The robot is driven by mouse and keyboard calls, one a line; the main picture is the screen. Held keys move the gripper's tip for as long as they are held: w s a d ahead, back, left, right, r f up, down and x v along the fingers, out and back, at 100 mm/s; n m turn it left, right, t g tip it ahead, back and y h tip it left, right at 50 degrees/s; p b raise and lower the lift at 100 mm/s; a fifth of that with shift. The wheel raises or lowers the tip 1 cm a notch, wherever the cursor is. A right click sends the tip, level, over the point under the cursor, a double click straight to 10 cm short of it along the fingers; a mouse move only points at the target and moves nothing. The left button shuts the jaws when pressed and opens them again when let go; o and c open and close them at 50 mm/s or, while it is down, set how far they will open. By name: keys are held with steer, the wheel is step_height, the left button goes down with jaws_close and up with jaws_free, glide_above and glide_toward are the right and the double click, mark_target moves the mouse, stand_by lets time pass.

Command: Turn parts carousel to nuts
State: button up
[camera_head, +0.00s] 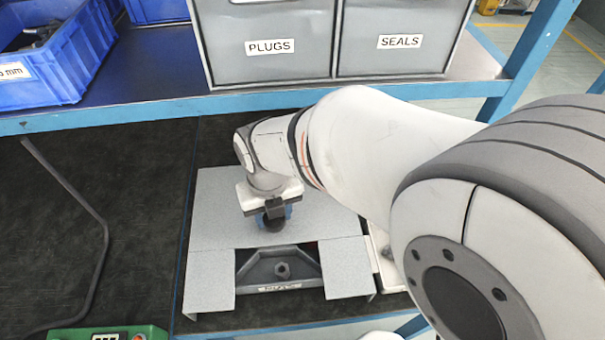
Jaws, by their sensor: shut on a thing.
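The parts carousel shows as a grey cover plate (220,215) on the bench, with a cut-out at its front. In the cut-out one dark tray compartment (310,268) is visible, holding a small hex-shaped metal part (283,270). A small label (280,287) is on the compartment's front edge, too small to read surely. The other compartments are hidden under the cover. My gripper (273,216) points down over the middle of the cover and is shut on a dark knob with a bluish edge (288,212). The gripper hides most of the knob.
Grey bins labelled PLUGS (270,65) and SEALS (400,60) stand on the shelf behind, beside a blue bin (65,60) at left. A bent dark rod or hose (75,195) lies on the dark mat (130,220). A green item (110,332) sits at the front left.

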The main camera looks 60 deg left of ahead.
steer(key=shift+w+a+r, duration=0.1)
steer(key=shift+w, duration=0.1)
steer(key=o, duration=1.3)
steer(key=shift+w, duration=0.1)
steer(key=shift+o, duration=0.3)
